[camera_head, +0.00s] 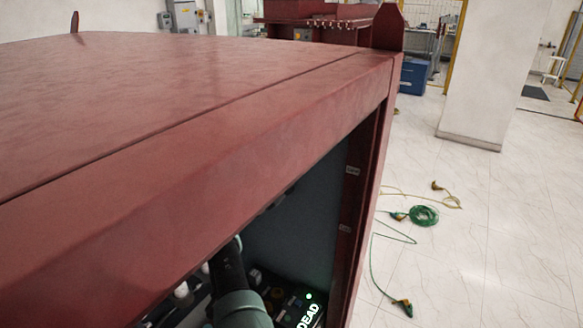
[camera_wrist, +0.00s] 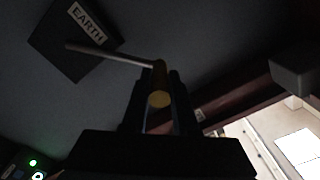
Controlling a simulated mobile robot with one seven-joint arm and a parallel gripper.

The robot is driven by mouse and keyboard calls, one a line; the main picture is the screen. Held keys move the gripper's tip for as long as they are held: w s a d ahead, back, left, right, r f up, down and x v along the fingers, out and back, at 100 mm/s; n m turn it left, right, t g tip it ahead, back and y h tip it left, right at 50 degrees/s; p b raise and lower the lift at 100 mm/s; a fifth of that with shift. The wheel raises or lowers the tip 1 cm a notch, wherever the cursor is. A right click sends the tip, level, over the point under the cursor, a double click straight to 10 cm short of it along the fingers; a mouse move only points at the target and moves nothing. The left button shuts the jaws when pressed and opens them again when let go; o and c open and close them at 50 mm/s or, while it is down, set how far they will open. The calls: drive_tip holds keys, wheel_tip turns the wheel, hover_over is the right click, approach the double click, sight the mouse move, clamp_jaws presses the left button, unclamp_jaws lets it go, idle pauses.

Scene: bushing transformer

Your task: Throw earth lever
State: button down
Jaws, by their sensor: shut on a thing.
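In the wrist view, a dark square plate (camera_wrist: 72,40) bears a label (camera_wrist: 87,22) that reads EARTH. A thin light rod, the earth lever (camera_wrist: 110,55), runs from this plate toward my gripper (camera_wrist: 160,90). The lever's end, with a yellowish round tip (camera_wrist: 159,99), lies between the two dark fingers, and my gripper is shut on it. In the head view my gripper and the lever are hidden under the red cabinet top; part of my arm (camera_head: 236,290) shows inside the opening.
The red cabinet (camera_head: 200,110) has a top edge and side post close around my arm. A box marked DEAD (camera_head: 308,310) with a green light sits low inside. Green cable (camera_head: 424,215) lies on the open floor at right.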

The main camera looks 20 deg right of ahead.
drive_tip(key=c, duration=0.9)
unclamp_jaws()
drive_tip(key=shift+r, duration=0.25)
drive_tip(key=shift+o, duration=1.1)
drive_tip(key=shift+f, duration=0.15)
drive_tip(key=shift+s+a+p, duration=0.3)
drive_tip(key=shift+a+p, duration=0.2)
drive_tip(key=shift+p, duration=0.3)
drive_tip(key=p+v, duration=0.1)
drive_tip(key=v, duration=1.1)
drive_tip(key=shift+d, duration=0.15)
